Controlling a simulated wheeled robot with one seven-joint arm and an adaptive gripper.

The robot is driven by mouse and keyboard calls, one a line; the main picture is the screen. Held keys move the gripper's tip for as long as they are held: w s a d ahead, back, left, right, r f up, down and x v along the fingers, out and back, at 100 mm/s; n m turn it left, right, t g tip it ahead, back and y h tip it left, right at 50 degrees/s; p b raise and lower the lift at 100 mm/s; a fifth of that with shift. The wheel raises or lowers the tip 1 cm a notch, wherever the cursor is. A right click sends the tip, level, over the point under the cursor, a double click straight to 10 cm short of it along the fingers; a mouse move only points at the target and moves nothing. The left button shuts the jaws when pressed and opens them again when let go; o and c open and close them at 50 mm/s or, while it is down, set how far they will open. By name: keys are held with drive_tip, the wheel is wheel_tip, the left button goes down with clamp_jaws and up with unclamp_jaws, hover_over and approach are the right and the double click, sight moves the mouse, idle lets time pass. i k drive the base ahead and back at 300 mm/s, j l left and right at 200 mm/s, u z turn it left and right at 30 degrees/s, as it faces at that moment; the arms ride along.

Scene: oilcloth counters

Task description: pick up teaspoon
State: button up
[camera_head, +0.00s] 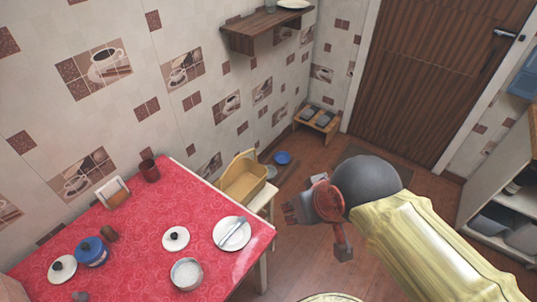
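A thin grey utensil (231,231) lies across a white plate (242,238) near the right end of the red-covered table. It is too small to tell whether it is the teaspoon; no other spoon is clear to me. My gripper (318,229), red and grey, hangs over the floor to the right of the table in the picture, apart from the plate. It is seen at an angle, and I cannot tell how far its fingers are spread. I see nothing held in it.
The red tablecloth (135,250) also bears a blue pot (91,252), white lids (176,238), a white bowl (187,274) and a dark red mug (149,171). A yellow chair (243,182) stands behind the table's right end. A wooden shelf (262,31) is on the wall.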

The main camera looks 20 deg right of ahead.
sight(234, 229)
drive_tip(key=z, duration=0.65)
drive_tip(key=k+j+z, duration=0.25)
drive_tip(key=k+j, duration=0.3)
drive_tip(key=k+j+z, duration=0.3)
drive_tip(key=k+j, duration=0.25)
drive_tip(key=j, duration=0.15)
